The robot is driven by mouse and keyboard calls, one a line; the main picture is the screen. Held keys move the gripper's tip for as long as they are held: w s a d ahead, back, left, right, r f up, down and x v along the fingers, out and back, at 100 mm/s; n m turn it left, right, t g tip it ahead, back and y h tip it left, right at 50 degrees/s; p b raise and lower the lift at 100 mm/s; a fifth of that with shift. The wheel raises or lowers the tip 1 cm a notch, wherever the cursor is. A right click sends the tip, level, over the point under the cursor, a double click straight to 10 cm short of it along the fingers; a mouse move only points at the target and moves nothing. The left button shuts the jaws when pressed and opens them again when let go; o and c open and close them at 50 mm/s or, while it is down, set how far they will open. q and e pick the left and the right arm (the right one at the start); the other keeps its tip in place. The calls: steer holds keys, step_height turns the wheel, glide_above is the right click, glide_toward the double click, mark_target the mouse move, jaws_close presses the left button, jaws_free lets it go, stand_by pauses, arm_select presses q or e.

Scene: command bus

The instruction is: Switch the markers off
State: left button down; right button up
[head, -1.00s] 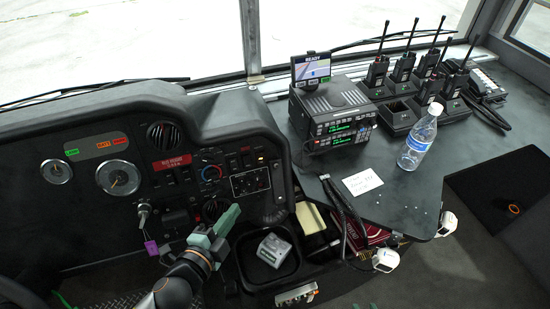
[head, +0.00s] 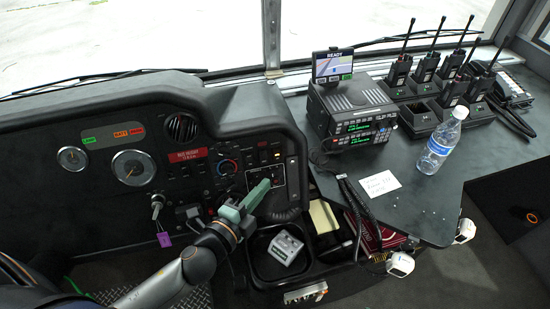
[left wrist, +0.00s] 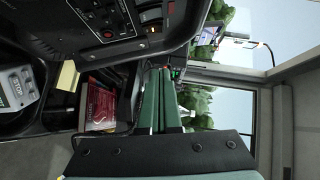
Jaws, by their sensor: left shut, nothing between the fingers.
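The dashboard carries rocker switches (head: 265,156) above a white-outlined black panel (head: 279,172). In the left wrist view, rocker switches (left wrist: 152,14), some glowing orange, show at the top of the dash. Their labels are too small to read, so I cannot tell which one is for the markers. My left gripper (head: 265,184) is shut and empty, in front of the outlined panel and partly hiding it. Its green fingers (left wrist: 159,70) lie side by side in the left wrist view, below and right of the switches. I cannot tell whether they touch the panel. My right gripper is not in view.
A tray (head: 262,274) with a grey device (head: 286,247) lies below the gripper. A coiled cord (head: 352,205) hangs beside the side table (head: 440,205). The table bears a radio stack (head: 350,108), a water bottle (head: 440,142) and several handheld radios. A key (head: 157,203) sticks out at left.

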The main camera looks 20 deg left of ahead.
arm_select(q)
glide_toward(280, 150)
steer(key=w+d, duration=0.2)
steer(key=d, duration=0.2)
steer(key=w, duration=0.1)
steer(key=w+a+f, duration=0.1)
steer(key=w+a, duration=0.1)
steer(key=w, duration=0.1)
steer(key=shift+f, duration=0.25)
steer(key=shift+w+a+r+p, duration=0.1)
steer(key=shift+w+a+p, duration=0.15)
steer(key=shift+a+p, duration=0.1)
steer(key=shift+d+r, duration=0.1)
